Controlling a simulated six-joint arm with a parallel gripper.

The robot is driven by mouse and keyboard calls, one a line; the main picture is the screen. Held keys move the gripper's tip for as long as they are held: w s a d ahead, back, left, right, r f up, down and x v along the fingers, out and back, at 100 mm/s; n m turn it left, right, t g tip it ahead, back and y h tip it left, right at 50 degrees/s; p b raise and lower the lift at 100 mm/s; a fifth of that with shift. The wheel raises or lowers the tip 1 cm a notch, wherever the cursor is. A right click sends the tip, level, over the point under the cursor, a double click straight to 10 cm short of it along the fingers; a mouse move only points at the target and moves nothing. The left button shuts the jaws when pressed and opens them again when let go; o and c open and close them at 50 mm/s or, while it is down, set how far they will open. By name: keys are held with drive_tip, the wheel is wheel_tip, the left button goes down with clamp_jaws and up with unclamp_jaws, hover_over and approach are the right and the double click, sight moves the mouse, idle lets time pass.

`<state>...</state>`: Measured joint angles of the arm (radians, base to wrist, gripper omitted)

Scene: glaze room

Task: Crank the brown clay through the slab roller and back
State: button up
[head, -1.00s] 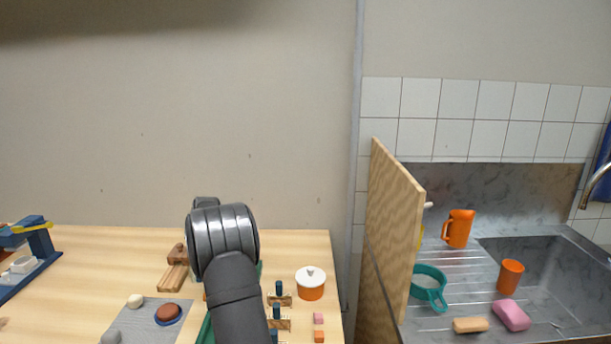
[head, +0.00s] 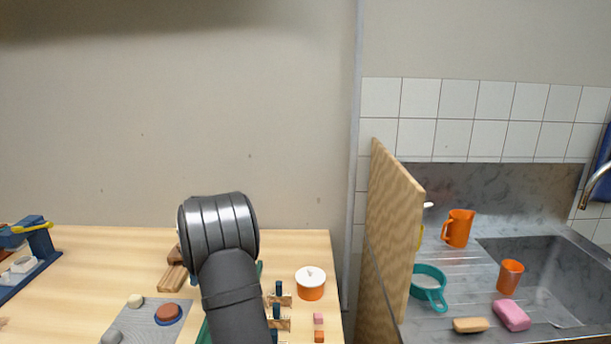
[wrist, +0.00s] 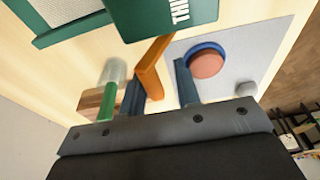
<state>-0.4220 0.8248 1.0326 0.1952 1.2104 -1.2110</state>
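The brown clay (head: 168,313) is a round lump on a blue disc on a grey mat. It also shows in the wrist view (wrist: 206,64). In the wrist view, a green panel lettered "THIN" (wrist: 160,18) and a green frame edge (wrist: 75,30) look like parts of the slab roller. An orange bar (wrist: 151,78), perhaps its crank, reaches down between my fingers. My gripper (wrist: 160,85) appears open, with its two dark fingers apart around the bar. I cannot tell whether they touch it. In the head view my arm hides the gripper and most of the roller.
Cream (head: 136,301) and grey (head: 111,338) lumps lie on the mat (head: 140,325). Wooden blocks (head: 172,278) stand behind. A white-lidded orange pot (head: 310,290) and small pink and orange blocks are on the right. A wooden partition (head: 390,220) divides table from sink. A blue frame (head: 38,245) stands far left.

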drive_tip(key=shift+s+r, duration=0.1)
drive_tip(key=shift+s, duration=0.05)
drive_tip(key=shift+s+r, duration=0.2)
drive_tip(key=shift+s, duration=0.35)
drive_tip(key=shift+s+r, duration=0.2)
drive_tip(key=shift+s, duration=0.45)
